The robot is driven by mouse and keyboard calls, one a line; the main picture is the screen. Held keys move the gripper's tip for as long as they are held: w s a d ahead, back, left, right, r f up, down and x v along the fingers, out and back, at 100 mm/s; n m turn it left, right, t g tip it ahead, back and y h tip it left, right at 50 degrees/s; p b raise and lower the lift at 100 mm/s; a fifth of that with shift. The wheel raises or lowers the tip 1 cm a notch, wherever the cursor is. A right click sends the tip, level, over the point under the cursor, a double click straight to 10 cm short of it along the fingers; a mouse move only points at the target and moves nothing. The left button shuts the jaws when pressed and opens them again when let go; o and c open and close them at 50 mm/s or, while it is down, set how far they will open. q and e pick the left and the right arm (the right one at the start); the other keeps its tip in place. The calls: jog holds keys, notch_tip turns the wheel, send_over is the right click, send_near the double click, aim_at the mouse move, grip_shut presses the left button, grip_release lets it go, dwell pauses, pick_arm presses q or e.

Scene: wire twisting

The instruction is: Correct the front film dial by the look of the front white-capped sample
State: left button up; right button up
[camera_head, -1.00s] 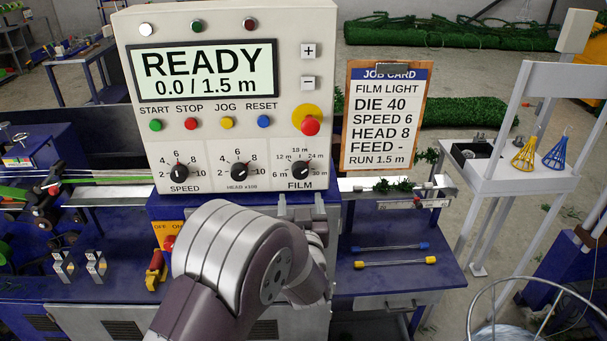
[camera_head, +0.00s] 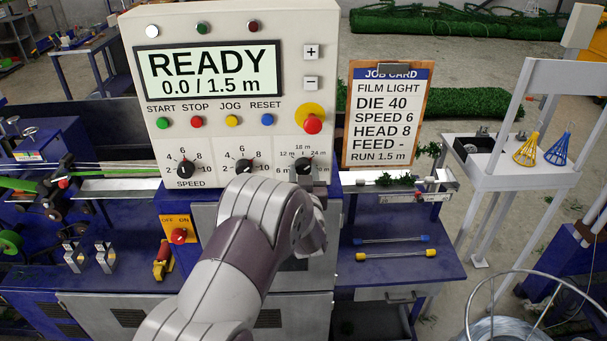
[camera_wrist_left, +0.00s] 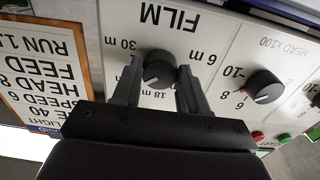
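The film dial (camera_head: 304,167) is a black knob low on the right of the control panel; it also shows in the left wrist view (camera_wrist_left: 158,69). Its pale mark appears to point between 18 m and 24 m; a finger hides part of the scale. My left gripper (camera_wrist_left: 160,72) is open, with one finger on each side of this knob; contact is not clear. In the head view my wrist hides much of it. On the blue table, a yellow-capped sample (camera_head: 396,255) lies in front of a blue-capped sample (camera_head: 391,240). My right gripper is out of view.
The job card (camera_head: 387,115) hangs right of the panel and reads FILM LIGHT. The head dial (camera_head: 244,167) and speed dial (camera_head: 186,169) sit left of the film dial. The emergency button (camera_head: 312,124) is just above. A wire coil (camera_head: 520,325) stands at front right.

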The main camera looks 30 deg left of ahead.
pick_arm(q)
jog(key=shift+f+n+b, duration=0.2)
jog(key=shift+n+b, duration=0.1)
jog(key=shift+b, duration=0.3)
jog(key=n+b, duration=0.8)
jog(key=b, duration=0.4)
jog(key=shift+d+b, duration=0.1)
jog(key=shift+b, duration=0.25)
jog(key=shift+r+n+b, duration=0.15)
jog(key=shift+n+b, duration=0.55)
jog(key=shift+b, duration=0.1)
jog(key=o, duration=1.1)
jog(key=shift+w, duration=0.1)
jog(key=shift+c, duration=0.2)
jog(key=b+v, duration=0.2)
jog(key=v, duration=1)
jog(key=shift+s+d, duration=0.2)
jog(key=shift+s, duration=0.1)
